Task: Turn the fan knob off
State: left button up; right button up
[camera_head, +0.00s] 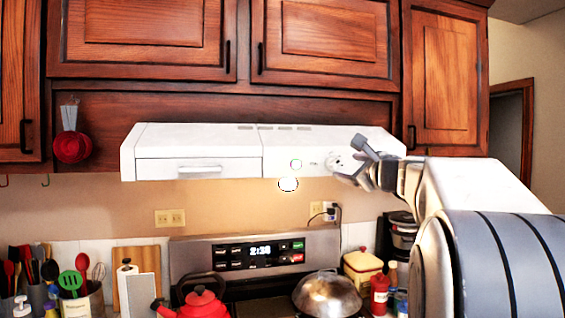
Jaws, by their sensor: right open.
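The white range hood (199,150) hangs under the wall cabinets. Its fan knob (332,162) is a round white dial on the right part of the hood's front, beside small markings. My right gripper (352,161) is open, just right of the knob, with its fingers close to the knob's right side. I cannot tell whether a finger touches the knob. The fingers and arm hide the right end of the hood. My left gripper is not in view.
Dark wood cabinets (325,30) are above the hood. Below are a stove panel (258,253), a red kettle (203,303), a domed metal lid (327,294) and a yellow canister (363,270). Red measuring cups (72,147) hang at left. The wall space between hood and stove is mostly free.

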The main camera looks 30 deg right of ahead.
aim_at(335, 164)
jog(key=p+x, duration=0.2)
jog(key=x, duration=0.4)
jog(key=shift+w, duration=0.15)
jog(key=shift+x, duration=0.8)
jog(key=shift+a, duration=0.1)
grip_shut()
